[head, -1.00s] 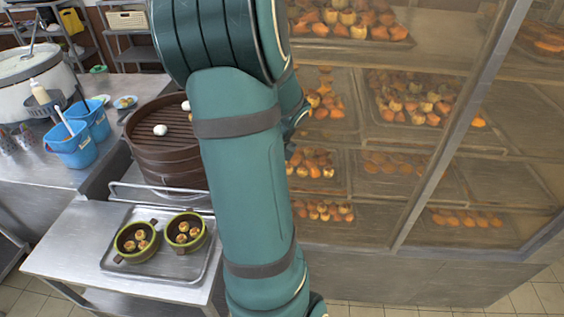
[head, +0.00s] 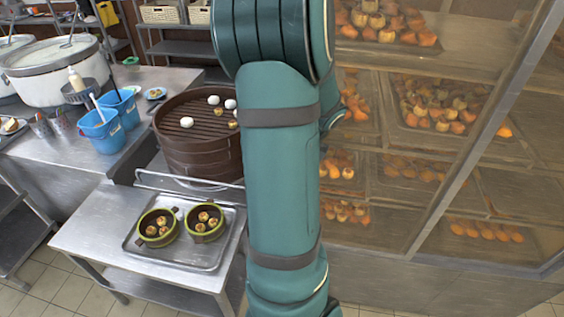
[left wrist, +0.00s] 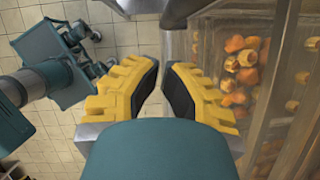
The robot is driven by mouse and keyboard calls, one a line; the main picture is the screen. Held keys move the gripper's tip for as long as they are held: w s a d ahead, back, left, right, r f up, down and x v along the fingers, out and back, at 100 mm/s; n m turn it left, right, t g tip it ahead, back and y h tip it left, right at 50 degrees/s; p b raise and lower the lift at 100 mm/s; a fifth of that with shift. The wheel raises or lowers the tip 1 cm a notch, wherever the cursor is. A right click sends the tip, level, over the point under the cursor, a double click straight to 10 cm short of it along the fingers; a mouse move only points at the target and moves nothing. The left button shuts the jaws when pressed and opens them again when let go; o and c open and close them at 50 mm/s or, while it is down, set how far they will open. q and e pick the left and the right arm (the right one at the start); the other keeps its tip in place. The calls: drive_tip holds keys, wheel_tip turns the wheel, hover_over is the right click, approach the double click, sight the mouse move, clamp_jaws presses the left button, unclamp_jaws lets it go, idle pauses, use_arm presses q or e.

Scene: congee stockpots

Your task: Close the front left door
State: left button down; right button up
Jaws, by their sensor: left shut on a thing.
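A large glass-fronted cabinet fills the right of the head view, with a metal frame post (head: 470,150) running diagonally between its glass panes. I cannot tell from the head view which pane is the front left door or how far it stands open. In the left wrist view, a glass panel (left wrist: 205,25) with a metal edge stands just right of the fingertips. My left gripper (left wrist: 162,70) has its yellow fingers almost together, shut on a part of the door; a grey metal bar (left wrist: 175,18) shows just beyond the tips. The exact contact is hidden. My right gripper is not in view.
Inside the cabinet are several trays of orange food (head: 440,105). At the left, a low steel table holds a tray (head: 208,258) with two green bowls. Behind stand a brown steamer (head: 195,150), blue buckets (head: 101,133) and a white pot (head: 60,75). Tiled floor (left wrist: 90,145) shows below.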

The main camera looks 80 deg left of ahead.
use_arm(q)
drive_tip(key=v, duration=1)
drive_tip(key=shift+w+d+p, duration=0.2)
drive_tip(key=shift+p, duration=0.2)
